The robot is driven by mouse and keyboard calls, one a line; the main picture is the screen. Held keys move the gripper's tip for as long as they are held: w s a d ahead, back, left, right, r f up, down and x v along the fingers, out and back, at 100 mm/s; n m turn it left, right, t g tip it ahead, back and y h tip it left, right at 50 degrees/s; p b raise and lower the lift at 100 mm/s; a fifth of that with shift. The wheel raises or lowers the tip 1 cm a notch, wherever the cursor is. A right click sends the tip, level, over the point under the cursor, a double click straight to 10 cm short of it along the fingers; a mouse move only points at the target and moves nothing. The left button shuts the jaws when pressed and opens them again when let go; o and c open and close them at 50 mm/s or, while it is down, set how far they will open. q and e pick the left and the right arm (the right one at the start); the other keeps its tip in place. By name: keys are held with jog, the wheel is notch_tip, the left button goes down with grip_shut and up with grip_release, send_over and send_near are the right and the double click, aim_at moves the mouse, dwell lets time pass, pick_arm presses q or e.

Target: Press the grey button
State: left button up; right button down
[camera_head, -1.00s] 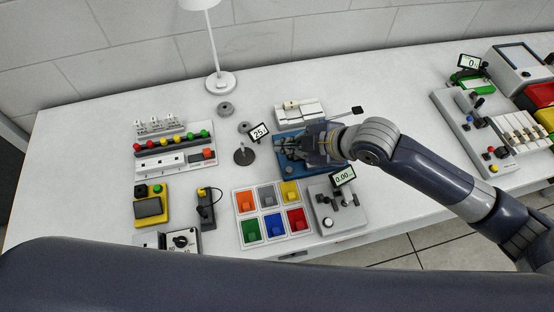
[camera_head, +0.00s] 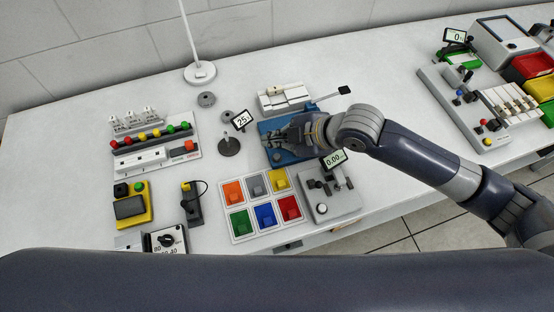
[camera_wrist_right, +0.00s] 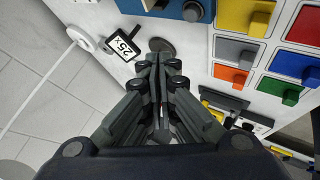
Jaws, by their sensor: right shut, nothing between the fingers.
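The grey button (camera_head: 257,184) is the top middle square of a white panel of coloured squares. It also shows in the right wrist view (camera_wrist_right: 238,50), right of the fingers. My right gripper (camera_head: 276,141) is over a blue device (camera_head: 292,159), beyond the grey button and a little to its right in the head view. In the right wrist view my right gripper (camera_wrist_right: 164,66) has its fingers together, with nothing held, and is apart from the button. My left gripper is not in view.
Around the grey button are orange (camera_head: 234,192), yellow (camera_head: 279,180) and blue (camera_head: 265,215) squares, with others.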

aim_at(276, 159)
notch_tip(276, 159, down, 3)
jog(key=shift+r+b, duration=0.1)
jog(key=shift+b, duration=0.7)
jog(key=shift+f+b, duration=0.3)
jog(key=shift+f, duration=0.45)
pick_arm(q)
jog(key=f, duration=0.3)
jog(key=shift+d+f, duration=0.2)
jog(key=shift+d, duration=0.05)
pick_arm(e)
jog(key=shift+f, duration=0.1)
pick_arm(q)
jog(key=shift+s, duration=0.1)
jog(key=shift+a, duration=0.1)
pick_arm(e)
jog(key=shift+f, duration=0.2)
jog(key=shift+f, duration=0.2)
